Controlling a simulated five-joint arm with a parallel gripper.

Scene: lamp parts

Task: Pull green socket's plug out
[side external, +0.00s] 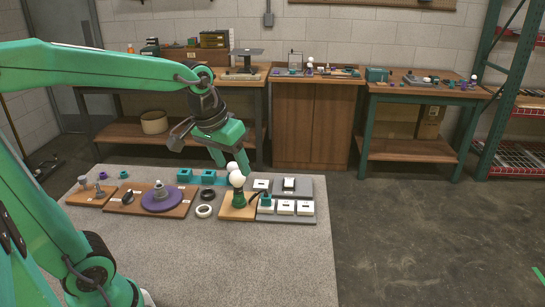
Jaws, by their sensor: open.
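The green socket (238,200) stands upright on a small wooden board (238,212) and carries a white round bulb (237,180). A short dark cord runs from its right side toward a small green plug (266,200). The plug sits at the back-left outlet of the front grey outlet board (287,219); how deep it sits is too small to tell. My gripper (230,161) is open, fingers pointing down, above and behind the green socket. It appears empty and apart from the plug. A second white bulb (232,167) shows just under the fingers.
Left of the socket lie a black ring (206,194) and a white ring (204,211). A wooden board with a purple disc (161,200) lies further left. Teal blocks (208,176) stand behind. A second grey board (303,187) lies behind the outlets. The front of the table is clear.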

